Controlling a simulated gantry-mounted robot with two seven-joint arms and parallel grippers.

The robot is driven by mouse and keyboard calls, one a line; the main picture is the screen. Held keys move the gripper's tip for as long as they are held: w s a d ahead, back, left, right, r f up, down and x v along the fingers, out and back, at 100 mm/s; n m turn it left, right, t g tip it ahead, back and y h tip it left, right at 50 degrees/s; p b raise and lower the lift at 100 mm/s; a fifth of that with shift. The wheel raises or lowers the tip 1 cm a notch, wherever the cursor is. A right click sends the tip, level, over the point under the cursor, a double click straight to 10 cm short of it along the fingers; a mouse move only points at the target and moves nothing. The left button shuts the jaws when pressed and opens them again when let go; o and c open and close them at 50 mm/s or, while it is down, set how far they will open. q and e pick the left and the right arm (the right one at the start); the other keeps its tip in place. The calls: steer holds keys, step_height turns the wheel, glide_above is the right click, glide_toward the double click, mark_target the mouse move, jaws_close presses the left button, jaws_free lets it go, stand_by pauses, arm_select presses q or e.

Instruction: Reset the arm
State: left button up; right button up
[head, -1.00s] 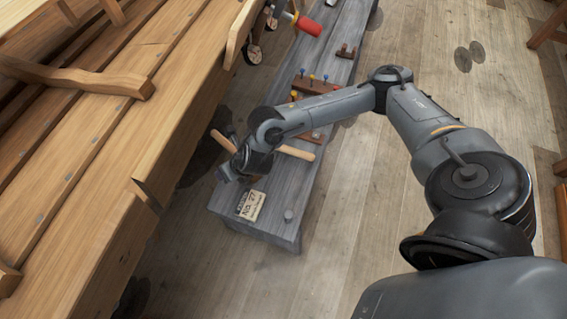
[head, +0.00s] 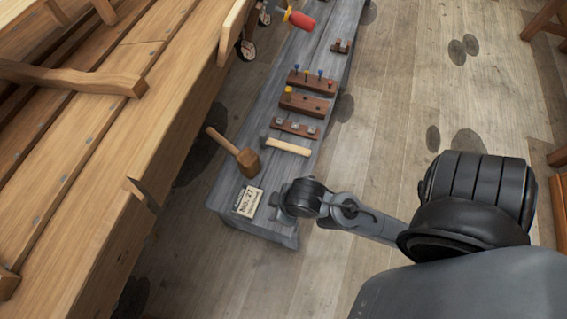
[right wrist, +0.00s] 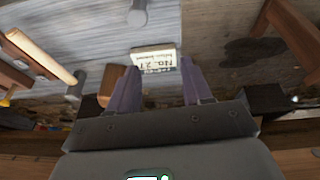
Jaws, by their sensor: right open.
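My right arm comes in from the right of the head view and ends over the near end of the grey bench (head: 222,190). Its gripper is mostly hidden there behind the wrist. In the right wrist view the gripper (right wrist: 158,82) has its two fingers apart with nothing between them. A printed card marked No. 27 (head: 249,202) lies on the bench beside the wrist; it also shows just beyond the fingertips in the right wrist view (right wrist: 153,60). My left gripper is not in view.
A wooden mallet (head: 247,160) and a hammer (head: 287,146) lie on the bench. Beyond them are wooden racks (head: 304,104) with small coloured pieces and a red-handled tool (head: 301,20). The plank hull (head: 100,150) stands on the left. Floor right of the bench is clear.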

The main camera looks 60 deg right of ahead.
steer(key=shift+s+d+f+m, duration=0.2)
steer(key=shift+s+d+m, duration=0.25)
steer(key=shift+s, duration=0.1)
steer(key=shift+r, duration=0.15)
step_height(320, 180, up, 55)
steer(key=p, duration=5.5)
